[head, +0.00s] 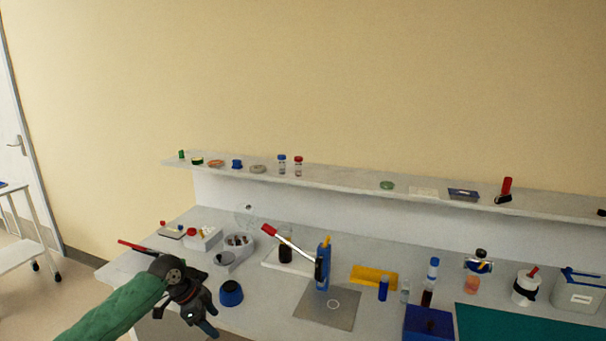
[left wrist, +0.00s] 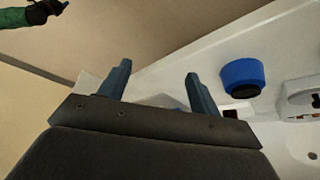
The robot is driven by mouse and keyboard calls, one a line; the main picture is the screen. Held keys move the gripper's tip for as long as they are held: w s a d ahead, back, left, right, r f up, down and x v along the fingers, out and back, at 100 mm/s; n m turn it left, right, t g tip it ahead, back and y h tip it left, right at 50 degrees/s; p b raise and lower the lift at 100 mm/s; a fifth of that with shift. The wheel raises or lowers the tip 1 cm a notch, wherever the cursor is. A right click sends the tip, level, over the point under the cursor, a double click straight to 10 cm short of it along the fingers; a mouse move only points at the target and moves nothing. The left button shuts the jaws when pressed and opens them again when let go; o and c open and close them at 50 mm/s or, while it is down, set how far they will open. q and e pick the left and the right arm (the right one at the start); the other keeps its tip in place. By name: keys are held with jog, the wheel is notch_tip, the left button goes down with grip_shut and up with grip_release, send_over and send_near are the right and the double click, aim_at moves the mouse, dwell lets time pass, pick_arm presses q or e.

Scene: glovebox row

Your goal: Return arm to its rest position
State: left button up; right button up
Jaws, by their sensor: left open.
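My left gripper (head: 203,318) is at the front left of the bench in the head view, with its green-sleeved arm coming in from the lower left. Its two blue-grey fingers stand wide apart in the left wrist view (left wrist: 158,88), with nothing held between them. A blue round cup-like piece (head: 231,293) stands on the bench just right of the gripper, apart from it; it also shows in the left wrist view (left wrist: 243,76). A green sleeve with a dark gripper (left wrist: 48,9), apparently my right one, shows at the top left of the left wrist view; its jaws are unclear.
A round grey device (head: 238,243) and a white box (head: 203,238) stand behind the left gripper. A blue lever press (head: 322,268) on a grey plate (head: 325,310) stands to the right. Vials stand farther right. A shelf (head: 330,179) with small items runs behind.

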pick_arm(q)
jog(key=s+d+f+n+t, duration=0.1)
jog(key=s+f+n, duration=0.2)
jog(key=f, duration=0.9)
jog(key=s+d+f+n+y, duration=0.15)
jog(key=s+f, duration=0.25)
jog(key=f, duration=0.7)
jog(key=s+d+f+n+t, duration=0.1)
jog(key=s+f+n, duration=0.2)
jog(key=f, duration=0.9)
jog(key=s+f+n+y, duration=0.1)
jog(key=s+f, duration=0.7)
jog(key=s, duration=0.3)
jog(key=s+d+f+n+g+y, duration=0.1)
jog(key=s+f+n, duration=0.1)
jog(key=s+f, duration=0.6)
jog(key=s+d+f+n+y, duration=0.1)
jog(key=s+f+n, duration=0.1)
jog(key=s+f, duration=0.6)
jog(key=s, duration=0.7)
jog(key=shift+s+d+f+g, duration=0.2)
jog(key=shift+s+f+g, duration=0.1)
jog(key=shift+f, duration=0.1)
pick_arm(e)
jog(key=shift+a, duration=0.85)
jog(key=shift+d, duration=0.15)
jog(key=shift+d, duration=0.7)
